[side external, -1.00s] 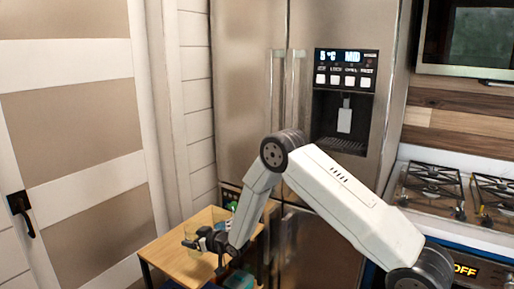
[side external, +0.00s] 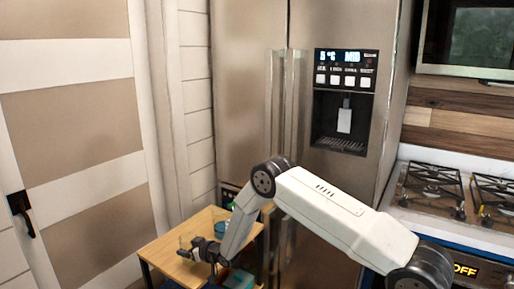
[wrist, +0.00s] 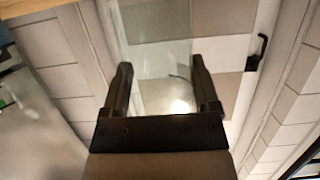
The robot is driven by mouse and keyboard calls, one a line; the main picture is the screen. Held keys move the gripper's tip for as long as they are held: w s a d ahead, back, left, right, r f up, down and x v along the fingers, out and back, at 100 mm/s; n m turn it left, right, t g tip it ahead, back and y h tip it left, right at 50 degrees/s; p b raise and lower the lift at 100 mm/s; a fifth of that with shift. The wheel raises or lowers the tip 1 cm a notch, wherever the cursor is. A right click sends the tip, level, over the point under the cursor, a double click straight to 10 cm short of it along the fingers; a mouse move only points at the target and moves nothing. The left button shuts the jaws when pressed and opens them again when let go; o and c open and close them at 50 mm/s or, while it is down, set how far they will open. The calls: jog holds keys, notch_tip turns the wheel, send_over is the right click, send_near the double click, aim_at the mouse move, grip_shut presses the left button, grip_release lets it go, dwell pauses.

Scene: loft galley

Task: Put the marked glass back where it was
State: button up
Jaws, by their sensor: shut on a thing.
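A clear glass (wrist: 150,60) sits between the two dark fingers of my gripper (wrist: 160,85) in the wrist view. The fingers are shut on its sides. In the side external view my gripper (side external: 190,250) is low over the small wooden table (side external: 157,258), near its left part. The glass shows there only as a faint pale outline. I cannot tell whether its base touches the table top. No mark on the glass can be made out.
A teal item (side external: 221,226) stands on the table behind my forearm. A steel fridge (side external: 240,100) rises right behind the table. A white and beige door (side external: 75,130) is to the left. A gas stove (side external: 440,190) is at the right.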

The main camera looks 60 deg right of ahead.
jog(key=shift+f, duration=0.85)
jog(key=shift+f, duration=0.15)
jog(key=o, duration=1.2)
jog(key=shift+v, duration=6.05)
jog(key=shift+r, duration=0.3)
